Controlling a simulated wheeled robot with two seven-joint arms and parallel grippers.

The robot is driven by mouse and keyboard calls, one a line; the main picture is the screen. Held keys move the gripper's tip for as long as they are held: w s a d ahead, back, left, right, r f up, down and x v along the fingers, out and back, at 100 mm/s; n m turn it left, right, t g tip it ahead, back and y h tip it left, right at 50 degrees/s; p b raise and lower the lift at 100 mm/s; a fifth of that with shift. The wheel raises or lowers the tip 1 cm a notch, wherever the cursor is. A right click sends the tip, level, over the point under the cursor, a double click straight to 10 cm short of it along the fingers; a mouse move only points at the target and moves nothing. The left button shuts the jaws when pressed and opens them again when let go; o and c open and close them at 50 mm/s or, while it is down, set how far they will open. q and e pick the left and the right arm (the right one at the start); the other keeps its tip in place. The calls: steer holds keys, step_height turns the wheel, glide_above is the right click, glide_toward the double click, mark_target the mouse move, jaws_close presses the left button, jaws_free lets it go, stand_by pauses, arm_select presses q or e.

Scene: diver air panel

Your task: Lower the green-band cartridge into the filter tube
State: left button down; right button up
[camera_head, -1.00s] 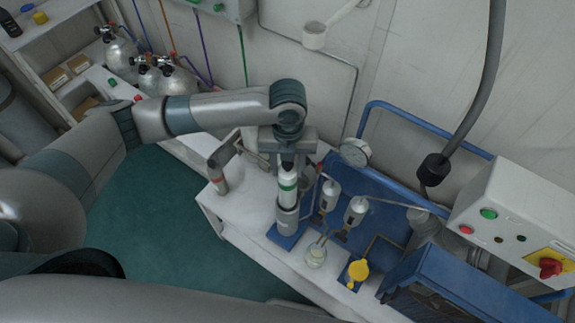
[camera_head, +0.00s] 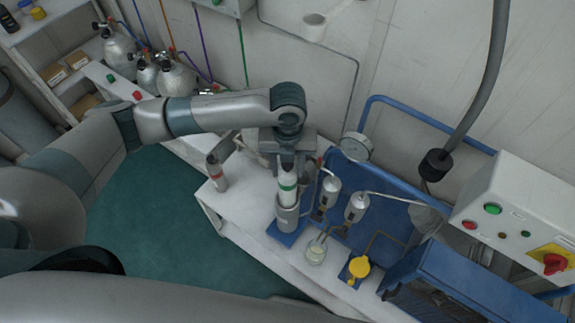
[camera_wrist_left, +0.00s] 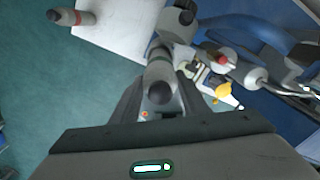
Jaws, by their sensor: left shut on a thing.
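The green-band cartridge (camera_head: 287,178) is white with a green ring and stands upright in my left gripper (camera_head: 287,160). My left gripper is shut on its upper part, from above. The grey filter tube (camera_head: 287,218) stands on a blue base directly below. The cartridge's lower end meets the tube's mouth in the head view; how far inside it sits, I cannot tell. In the left wrist view a grey cylinder with a dark end (camera_wrist_left: 160,85) shows between the fingers, likely the cartridge. My right gripper is not in view.
A red-band cylinder (camera_head: 217,175) stands left on the white bench (camera_head: 240,215). Two small silver canisters (camera_head: 356,208), a glass jar (camera_head: 316,252) and a yellow part (camera_head: 359,267) are close on the right. A gauge (camera_head: 356,146) and blue rail stand behind.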

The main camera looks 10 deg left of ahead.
arm_select(q)
steer(key=shift+f+b, duration=0.65)
steer(key=shift+f, duration=0.8)
steer(key=shift+f+b, duration=0.7)
steer(key=shift+f, duration=1.1)
steer(key=shift+f+b, duration=0.6)
steer(key=shift+f, duration=0.3)
steer(key=shift+f+b, duration=1.5)
steer(key=shift+f, duration=1.95)
